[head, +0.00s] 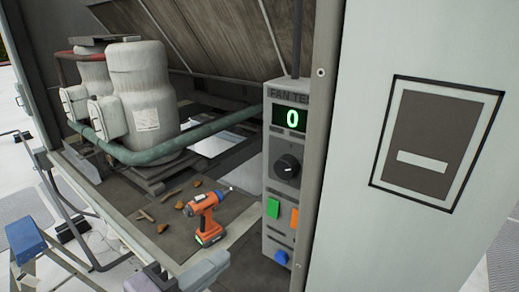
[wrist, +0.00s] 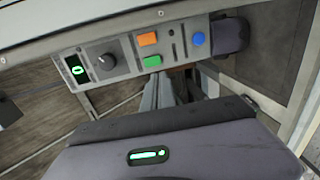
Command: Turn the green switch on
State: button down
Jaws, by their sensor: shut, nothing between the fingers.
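The green switch (head: 273,208) is on the front of a grey control box (head: 276,240), below a black dial (head: 288,166) and beside an orange switch (head: 294,217). The green switch also shows in the wrist view (wrist: 152,61), at upper centre. I cannot tell its on or off position. The lit display (head: 291,117) reads 0. In the wrist view, my gripper's grey fingers (wrist: 166,80) are shut and empty, with their tips just below the green switch in the picture. I cannot tell whether they touch it.
A blue button (head: 281,257) is low on the box. An orange drill (head: 207,217) and several brown scraps lie on the deck to its left. White tanks (head: 140,92) and a green pipe (head: 165,147) stand behind. A pale panel (head: 350,235) rises right of the box.

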aim_at(272, 215)
jog(key=shift+s+a+r, duration=0.15)
jog(key=shift+s+a, duration=0.05)
jog(key=shift+a, duration=0.1)
jog(key=b+x, duration=0.4)
jog(key=x, duration=1)
jog(key=shift+w+a, duration=0.1)
